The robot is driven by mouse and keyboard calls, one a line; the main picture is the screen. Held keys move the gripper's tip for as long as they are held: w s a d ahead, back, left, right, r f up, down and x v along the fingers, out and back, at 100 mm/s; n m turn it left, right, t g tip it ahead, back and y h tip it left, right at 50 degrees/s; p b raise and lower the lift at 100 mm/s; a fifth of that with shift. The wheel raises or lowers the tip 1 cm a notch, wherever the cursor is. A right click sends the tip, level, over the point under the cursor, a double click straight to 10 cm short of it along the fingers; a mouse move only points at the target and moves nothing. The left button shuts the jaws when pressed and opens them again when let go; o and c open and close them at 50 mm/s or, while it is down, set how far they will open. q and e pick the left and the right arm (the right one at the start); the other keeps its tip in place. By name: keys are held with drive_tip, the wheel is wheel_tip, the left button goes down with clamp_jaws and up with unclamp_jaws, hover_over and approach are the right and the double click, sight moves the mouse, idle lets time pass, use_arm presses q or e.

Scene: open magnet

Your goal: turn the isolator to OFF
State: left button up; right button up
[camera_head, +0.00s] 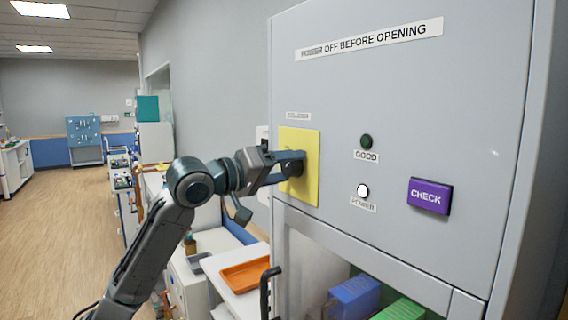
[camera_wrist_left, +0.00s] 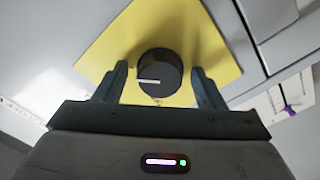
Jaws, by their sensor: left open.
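The isolator is a round black knob (camera_wrist_left: 160,74) on a yellow plate (camera_head: 312,150) on the grey cabinet's front. A white mark on the knob points left in the left wrist view. My left gripper (camera_head: 293,165) is at the plate, its open fingers on either side of the knob, with a gap on each side in the left wrist view (camera_wrist_left: 158,84). Whether the fingertips touch the plate is unclear. In the head view the gripper hides most of the knob. Any ON or OFF lettering is not legible. My right gripper is not in view.
The cabinet (camera_head: 450,100) carries a "POWER OFF BEFORE OPENING" label, a white POWER lamp (camera_head: 363,191), a dark green GOOD lamp (camera_head: 366,141) and a purple CHECK button (camera_head: 430,196). Below are blue (camera_head: 354,296) and green boxes. An orange tray (camera_head: 244,275) lies on a side bench.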

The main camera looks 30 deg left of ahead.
use_arm(q)
drive_tip(key=c, duration=1)
drive_tip(key=shift+o, duration=0.2)
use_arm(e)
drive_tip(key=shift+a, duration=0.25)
